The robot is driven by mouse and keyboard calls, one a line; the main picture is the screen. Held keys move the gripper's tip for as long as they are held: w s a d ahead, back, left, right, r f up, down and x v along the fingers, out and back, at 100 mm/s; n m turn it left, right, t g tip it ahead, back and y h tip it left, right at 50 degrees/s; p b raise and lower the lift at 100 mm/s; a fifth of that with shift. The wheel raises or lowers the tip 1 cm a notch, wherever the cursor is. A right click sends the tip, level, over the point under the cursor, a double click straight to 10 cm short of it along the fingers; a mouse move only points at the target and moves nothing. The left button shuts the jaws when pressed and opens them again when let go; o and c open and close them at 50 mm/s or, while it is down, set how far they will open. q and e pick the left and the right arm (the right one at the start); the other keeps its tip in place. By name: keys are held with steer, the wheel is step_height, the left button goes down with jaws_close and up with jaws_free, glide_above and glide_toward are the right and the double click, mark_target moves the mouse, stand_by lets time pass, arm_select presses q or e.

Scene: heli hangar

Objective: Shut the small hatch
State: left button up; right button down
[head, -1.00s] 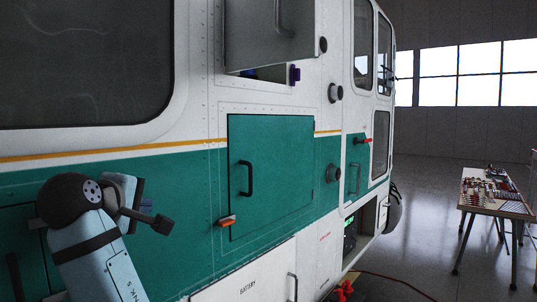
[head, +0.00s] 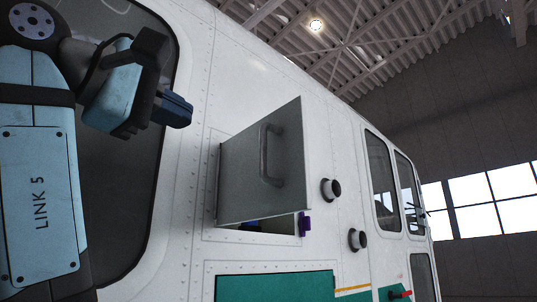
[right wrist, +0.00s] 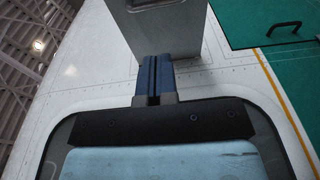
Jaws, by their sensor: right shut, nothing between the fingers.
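The small hatch (head: 240,165) is a grey metal door with a bar handle, standing open from the white helicopter side. Part of its dark opening (head: 285,224) shows below the door, with a purple piece (head: 304,224) at its right edge. My right gripper (head: 184,112) is shut and empty, left of the hatch and apart from it in the head view. In the right wrist view its blue fingers (right wrist: 154,75) are together and point toward the hatch (right wrist: 170,28); any contact there is hard to judge. My left gripper is out of view.
A closed green panel (head: 275,287) lies below the opening. Two round dark-capped fittings (head: 330,189) (head: 357,239) stick out to the right of the hatch. A dark window (head: 115,200) is behind my right arm. The hangar space at the far right is open.

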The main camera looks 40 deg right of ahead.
steer(key=p+x, duration=0.4)
steer(key=x, duration=1)
steer(key=shift+s+r+p, duration=0.15)
steer(key=shift+s+p, duration=0.15)
steer(key=shift+p, duration=0.1)
